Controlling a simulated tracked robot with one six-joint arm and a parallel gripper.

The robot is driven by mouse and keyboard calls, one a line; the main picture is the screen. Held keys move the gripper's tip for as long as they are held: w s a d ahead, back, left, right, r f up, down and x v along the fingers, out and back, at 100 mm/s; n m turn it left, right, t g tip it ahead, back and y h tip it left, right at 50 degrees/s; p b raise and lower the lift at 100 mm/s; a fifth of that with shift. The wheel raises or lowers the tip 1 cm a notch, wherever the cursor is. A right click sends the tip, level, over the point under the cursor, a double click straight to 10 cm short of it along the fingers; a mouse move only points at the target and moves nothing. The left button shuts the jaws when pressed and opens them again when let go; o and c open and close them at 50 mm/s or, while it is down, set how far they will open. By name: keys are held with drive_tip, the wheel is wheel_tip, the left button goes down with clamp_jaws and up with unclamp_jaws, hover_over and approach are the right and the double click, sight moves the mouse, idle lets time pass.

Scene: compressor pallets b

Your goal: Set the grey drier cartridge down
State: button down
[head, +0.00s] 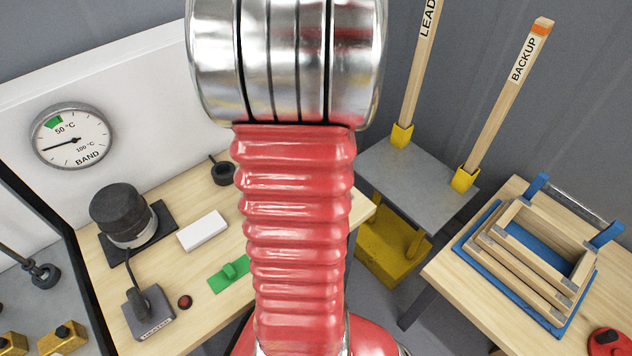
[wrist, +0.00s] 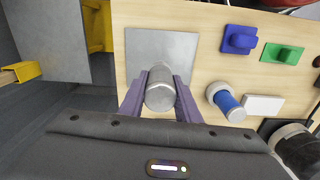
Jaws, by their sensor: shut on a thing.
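The grey drier cartridge (wrist: 160,89) is a short metallic cylinder, seen nearly end-on in the wrist view. My gripper (wrist: 161,92) has purple fingers, one on each side of the cartridge, and is shut on it. Behind the cartridge, a flat grey square plate (wrist: 150,47) lies on the wooden bench top. I cannot tell whether the cartridge touches the plate or hangs above it. In the head view my red and silver arm hides the middle, and neither the gripper nor the cartridge shows.
A blue-and-silver cylinder (wrist: 226,103) and a white block (wrist: 263,105) stand right of my gripper; blue (wrist: 239,39) and green (wrist: 283,53) blocks are beyond. In the head view, a dark-topped heater (head: 122,214) stands left and a slatted crate (head: 530,262) right.

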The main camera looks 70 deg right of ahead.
drive_tip(key=shift+f, duration=1.1)
drive_tip(key=shift+f, duration=1.85)
drive_tip(key=shift+f, duration=0.15)
drive_tip(key=c, duration=1.3)
unclamp_jaws()
drive_tip(key=shift+c, duration=0.2)
wheel_tip(320, 180, up, 12)
drive_tip(key=shift+r, duration=0.15)
